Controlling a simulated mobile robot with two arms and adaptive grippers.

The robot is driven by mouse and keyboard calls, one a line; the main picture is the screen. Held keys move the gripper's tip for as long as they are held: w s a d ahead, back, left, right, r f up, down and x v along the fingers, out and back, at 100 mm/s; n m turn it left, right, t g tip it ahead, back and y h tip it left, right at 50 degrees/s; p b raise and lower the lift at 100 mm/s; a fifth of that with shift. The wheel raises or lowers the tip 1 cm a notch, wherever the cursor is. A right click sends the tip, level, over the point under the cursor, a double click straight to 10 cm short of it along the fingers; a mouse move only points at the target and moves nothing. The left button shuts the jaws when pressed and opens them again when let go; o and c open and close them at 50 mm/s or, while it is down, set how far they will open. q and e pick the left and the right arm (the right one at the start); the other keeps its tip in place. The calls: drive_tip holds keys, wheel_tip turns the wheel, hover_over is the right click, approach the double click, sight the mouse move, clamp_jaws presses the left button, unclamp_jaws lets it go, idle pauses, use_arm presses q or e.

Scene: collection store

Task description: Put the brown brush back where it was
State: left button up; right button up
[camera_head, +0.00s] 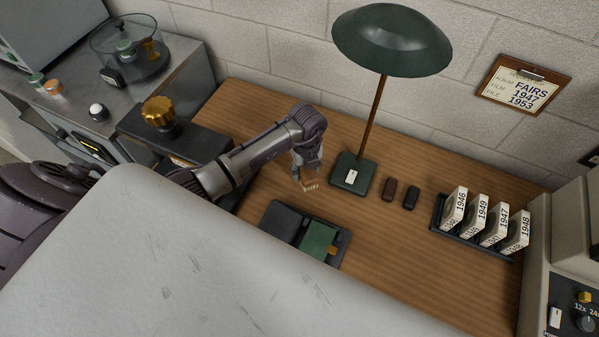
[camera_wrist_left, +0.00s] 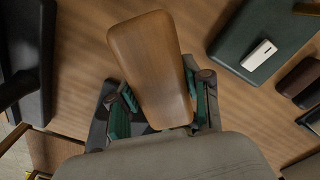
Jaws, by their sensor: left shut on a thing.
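My left gripper (camera_head: 308,176) is above the desk, just left of the green lamp's base. It is shut on the brown brush (camera_wrist_left: 152,68), a wooden block with rounded corners. The left wrist view shows the brush between the green-padded fingers (camera_wrist_left: 160,112), its wooden back facing the camera. In the head view only a small pale piece of the brush (camera_head: 310,186) shows below the fingers. My right gripper is not in view.
A dark tray (camera_head: 283,218) with a green item (camera_head: 317,240) lies in front of the gripper. The green lamp (camera_head: 353,174), a small brown block (camera_head: 389,189) and a black one (camera_head: 411,198) stand to the right. Farther right is a rack (camera_head: 470,242) of labelled boxes. Bare wood lies between.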

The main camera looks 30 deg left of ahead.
use_arm(q)
drive_tip(key=shift+w+a+f+b, duration=0.3)
drive_tip(key=shift+a+f+b, duration=0.05)
drive_tip(key=shift+a+f, duration=0.35)
drive_tip(key=shift+w+a+f, duration=0.1)
drive_tip(key=shift+a+f, duration=0.05)
drive_tip(key=shift+a, duration=0.3)
wheel_tip(320, 180, down, 4)
drive_tip(key=b, duration=0.4)
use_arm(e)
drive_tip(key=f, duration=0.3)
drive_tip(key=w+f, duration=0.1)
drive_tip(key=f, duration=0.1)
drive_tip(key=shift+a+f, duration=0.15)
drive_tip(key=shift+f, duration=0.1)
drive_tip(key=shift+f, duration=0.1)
use_arm(q)
drive_tip(key=o, duration=1.1)
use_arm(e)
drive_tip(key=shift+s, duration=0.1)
